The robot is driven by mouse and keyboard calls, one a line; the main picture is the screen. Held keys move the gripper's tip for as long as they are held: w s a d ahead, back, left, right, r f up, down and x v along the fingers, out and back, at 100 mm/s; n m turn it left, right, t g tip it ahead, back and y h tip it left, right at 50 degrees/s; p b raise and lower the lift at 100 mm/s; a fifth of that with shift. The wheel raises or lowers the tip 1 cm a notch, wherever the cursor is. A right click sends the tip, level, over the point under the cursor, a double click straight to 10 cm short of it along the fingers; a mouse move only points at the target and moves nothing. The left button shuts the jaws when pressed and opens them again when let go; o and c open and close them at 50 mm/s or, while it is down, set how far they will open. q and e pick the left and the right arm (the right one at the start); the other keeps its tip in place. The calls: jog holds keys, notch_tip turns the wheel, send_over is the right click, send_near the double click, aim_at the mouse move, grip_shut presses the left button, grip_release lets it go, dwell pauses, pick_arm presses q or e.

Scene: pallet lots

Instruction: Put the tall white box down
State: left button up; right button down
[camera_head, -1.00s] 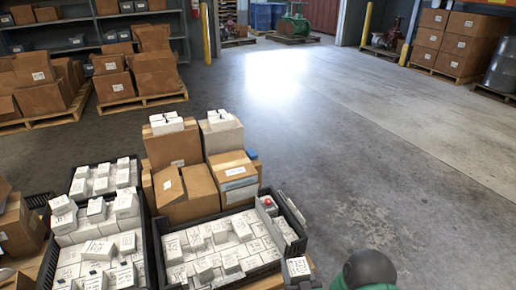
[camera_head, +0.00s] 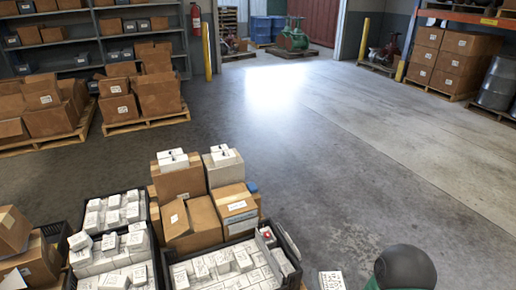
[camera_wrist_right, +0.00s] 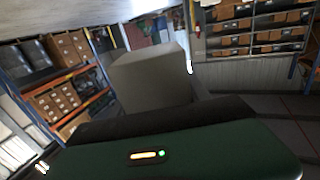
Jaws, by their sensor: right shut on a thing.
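The tall white box (camera_head: 331,280) shows at the bottom edge of the head view, right of the black crates. Only its labelled top part is in the picture. In the right wrist view it is a plain pale box (camera_wrist_right: 150,78), somewhat tilted in the picture, beyond the green gripper housing. My right gripper (camera_wrist_right: 160,108) is shut on this box. Its fingers are mostly hidden behind the dark front edge of the housing. My left gripper is in neither view.
A black crate (camera_head: 291,246) full of small white boxes stands left of the held box. Brown cartons (camera_head: 190,222) stand behind it, with small white boxes on top. Bare grey floor (camera_head: 320,170) lies beyond and to the right. Loaded pallets (camera_head: 145,122) stand farther back.

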notch_tip(320, 180, up, 22)
jog(key=p, duration=1.8)
jog(key=shift+f, duration=0.2)
jog(key=shift+d, duration=0.1)
